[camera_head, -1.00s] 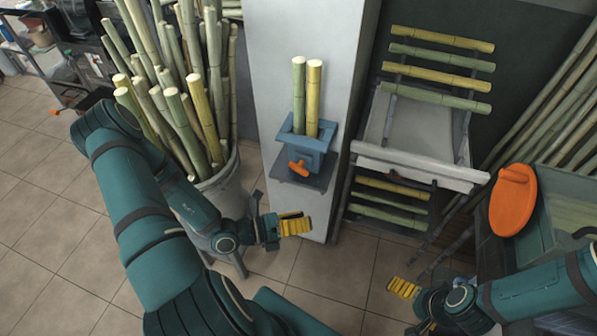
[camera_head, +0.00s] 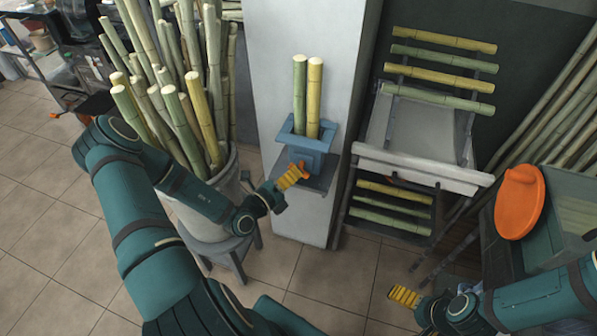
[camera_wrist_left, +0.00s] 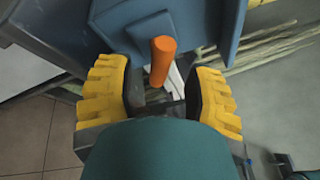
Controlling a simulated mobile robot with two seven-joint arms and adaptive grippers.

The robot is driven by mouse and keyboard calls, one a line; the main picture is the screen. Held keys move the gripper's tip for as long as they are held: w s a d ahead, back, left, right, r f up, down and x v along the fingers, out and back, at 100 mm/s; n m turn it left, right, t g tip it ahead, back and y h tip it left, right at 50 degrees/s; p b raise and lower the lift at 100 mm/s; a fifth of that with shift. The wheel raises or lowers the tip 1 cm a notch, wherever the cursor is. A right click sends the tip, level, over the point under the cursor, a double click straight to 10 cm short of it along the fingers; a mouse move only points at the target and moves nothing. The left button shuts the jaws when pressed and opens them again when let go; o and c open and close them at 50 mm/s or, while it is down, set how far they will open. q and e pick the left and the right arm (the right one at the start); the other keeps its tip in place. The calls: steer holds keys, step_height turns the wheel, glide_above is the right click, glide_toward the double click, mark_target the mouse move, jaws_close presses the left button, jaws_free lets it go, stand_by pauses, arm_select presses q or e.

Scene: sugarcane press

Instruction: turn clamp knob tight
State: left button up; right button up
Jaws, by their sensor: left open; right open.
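The orange clamp knob (camera_wrist_left: 162,60) sticks out below the blue clamp (camera_wrist_left: 130,22) in the left wrist view, between and just ahead of my open yellow fingers. In the head view the blue clamp (camera_head: 306,137) sits on the white pillar and holds two upright cane pieces (camera_head: 307,95). My left gripper (camera_head: 291,177) is open in front of the knob and hides most of it; a bit of orange (camera_head: 304,168) shows beside the fingers. I cannot tell whether a finger touches it. My right gripper (camera_head: 405,296) is open and empty at the lower right, far from the clamp.
A grey bin (camera_head: 205,215) full of upright canes stands left of the pillar, close behind my left arm. A rack (camera_head: 420,168) with several canes stands right of the pillar. An orange disc (camera_head: 519,202) and a glass-sided box are at the right. The floor in the middle is clear.

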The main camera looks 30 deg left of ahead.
mark_target(299, 167)
arm_select(q)
steer(key=shift+w+d, duration=0.15)
steer(key=shift+w, duration=0.65)
steer(key=shift+w+d, duration=0.15)
steer(key=shift+w, duration=0.6)
arm_select(e)
steer(key=shift+w+f, duration=0.1)
steer(key=shift+f, duration=0.2)
